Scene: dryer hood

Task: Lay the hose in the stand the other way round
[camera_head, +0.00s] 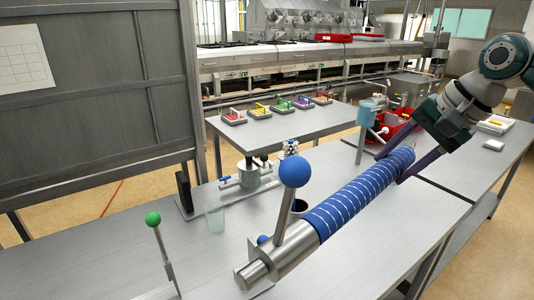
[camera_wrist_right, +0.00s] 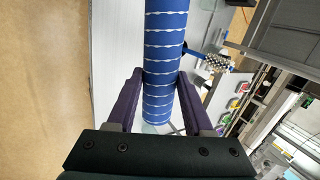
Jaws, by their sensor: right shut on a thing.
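The blue hose (camera_head: 350,201) has white bands and runs diagonally from lower left to upper right in the head view. Its near end is a bare metal cylinder (camera_head: 272,264), low over the table; I cannot tell whether it touches. A metal lever with a large blue ball (camera_head: 295,172) rises beside that end. My right gripper (camera_head: 391,168) is shut on the hose near its far end. In the right wrist view the hose (camera_wrist_right: 164,45) passes between the purple fingers (camera_wrist_right: 160,76). I cannot make out the stand clearly; the hose hides what is under it. My left gripper is out of view.
A green-ball lever (camera_head: 153,219) stands front left, and a clear cup (camera_head: 215,218) is behind it. A metal fitting (camera_head: 250,175) stands near the table's back edge. A blue pump-like device (camera_head: 367,125) and red bins (camera_head: 392,125) are behind the hose. The front-left tabletop (camera_head: 100,255) is mostly bare.

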